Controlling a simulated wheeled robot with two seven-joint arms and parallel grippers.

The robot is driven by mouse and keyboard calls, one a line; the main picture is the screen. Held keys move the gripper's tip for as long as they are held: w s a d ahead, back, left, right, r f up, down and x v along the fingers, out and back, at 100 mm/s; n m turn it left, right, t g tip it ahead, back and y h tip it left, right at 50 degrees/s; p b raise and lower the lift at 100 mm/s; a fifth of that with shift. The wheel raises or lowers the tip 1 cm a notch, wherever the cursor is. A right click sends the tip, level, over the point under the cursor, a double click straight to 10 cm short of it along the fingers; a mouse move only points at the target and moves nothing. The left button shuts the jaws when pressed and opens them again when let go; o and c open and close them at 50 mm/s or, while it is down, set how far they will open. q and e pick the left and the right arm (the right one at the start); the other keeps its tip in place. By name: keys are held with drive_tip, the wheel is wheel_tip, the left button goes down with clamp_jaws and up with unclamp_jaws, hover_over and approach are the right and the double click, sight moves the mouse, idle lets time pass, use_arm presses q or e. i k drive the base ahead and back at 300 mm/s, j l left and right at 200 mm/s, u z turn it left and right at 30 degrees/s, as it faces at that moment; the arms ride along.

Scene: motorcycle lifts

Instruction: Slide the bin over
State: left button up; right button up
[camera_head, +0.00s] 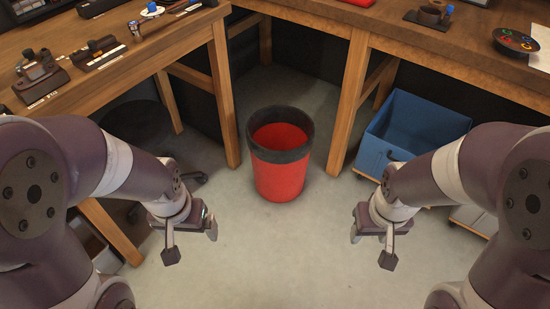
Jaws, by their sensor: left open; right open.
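A red bin (278,177) with a wide black rim stands upright on the grey floor, in the middle of the head view. It looks empty from above. My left gripper (192,244) is to the left of the bin and nearer to me, open and empty. My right gripper (370,246) is to the right of the bin and nearer to me, also open and empty. Neither gripper touches the bin.
Wooden workbenches (345,20) meet in a corner behind the bin, with legs on both sides of it. Small tools and parts lie on the bench tops. The floor (285,255) in front of the bin is clear.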

sight(280, 139)
drive_tip(key=i+j, duration=0.15)
drive_tip(key=j, duration=0.15)
drive_tip(key=i+j+z, duration=0.15)
drive_tip(key=i+j, duration=0.2)
drive_tip(key=j, duration=0.3)
drive_tip(key=i+j+z, duration=0.1)
drive_tip(key=j, duration=0.2)
drive_tip(key=z, duration=1.35)
drive_tip(key=i+j, duration=0.05)
drive_tip(key=j, duration=0.05)
